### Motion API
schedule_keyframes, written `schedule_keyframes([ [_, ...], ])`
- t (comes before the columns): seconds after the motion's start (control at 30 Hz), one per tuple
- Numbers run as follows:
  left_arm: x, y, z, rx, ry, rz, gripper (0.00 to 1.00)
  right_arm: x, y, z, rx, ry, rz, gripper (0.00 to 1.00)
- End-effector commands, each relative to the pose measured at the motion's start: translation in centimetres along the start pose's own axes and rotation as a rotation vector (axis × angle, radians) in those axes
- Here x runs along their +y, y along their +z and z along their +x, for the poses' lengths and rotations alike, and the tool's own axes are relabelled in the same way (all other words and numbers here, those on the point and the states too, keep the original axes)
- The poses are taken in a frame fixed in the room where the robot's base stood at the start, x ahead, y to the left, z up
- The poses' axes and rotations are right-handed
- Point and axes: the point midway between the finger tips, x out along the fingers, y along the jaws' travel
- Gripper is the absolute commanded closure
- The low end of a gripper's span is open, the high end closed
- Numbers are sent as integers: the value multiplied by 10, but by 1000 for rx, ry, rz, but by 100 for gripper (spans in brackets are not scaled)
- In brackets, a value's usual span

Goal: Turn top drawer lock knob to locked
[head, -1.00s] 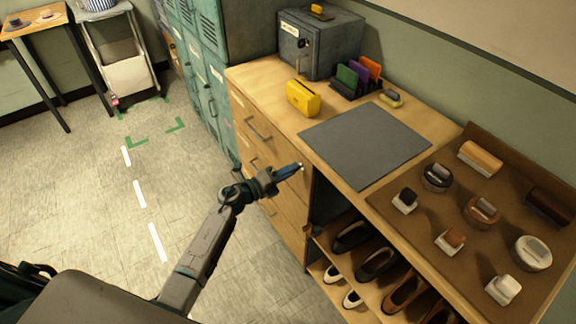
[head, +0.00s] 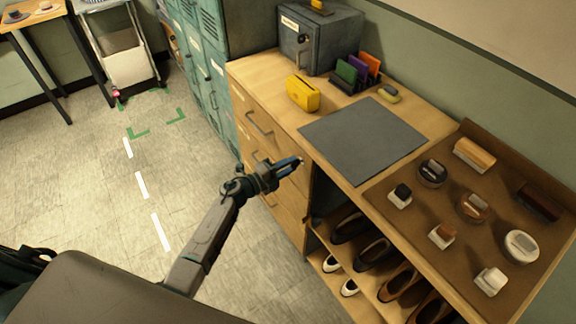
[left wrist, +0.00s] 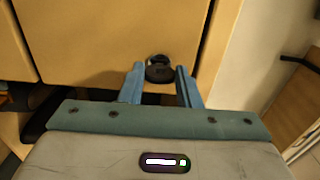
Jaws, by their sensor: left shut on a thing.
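The drawer unit (head: 238,98) has wooden fronts with metal handles, below the left part of the counter. My left gripper (head: 299,162) reaches its right side in the head view and hides the lock knob there. In the left wrist view, the small dark round lock knob (left wrist: 159,72) sits on a wooden drawer front (left wrist: 115,40). I cannot read whether the knob points to locked. My right gripper is not in view.
The counter holds a grey mat (head: 362,140), a yellow box (head: 303,93) and a grey safe (head: 322,42). A brown tray (head: 405,222) carries brushes and tins. Shoes stand on shelves below. The floor (head: 95,200) left of the drawers is clear.

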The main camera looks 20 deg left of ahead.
Motion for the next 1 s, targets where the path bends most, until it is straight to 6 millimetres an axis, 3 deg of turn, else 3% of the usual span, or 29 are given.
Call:
schedule_keyframes([
  [0.13,0,0,0,-1,0,-1,93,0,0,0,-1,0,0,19],
  [0.17,0,0,0,-1,0,-1,68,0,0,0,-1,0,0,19],
  [0.27,0,0,0,-1,0,0,48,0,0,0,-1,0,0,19],
  [0.67,2,0,-9,-1,1,2,48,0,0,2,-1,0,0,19],
  [1.0,4,0,-74,0,3,3,48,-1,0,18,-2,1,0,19],
])
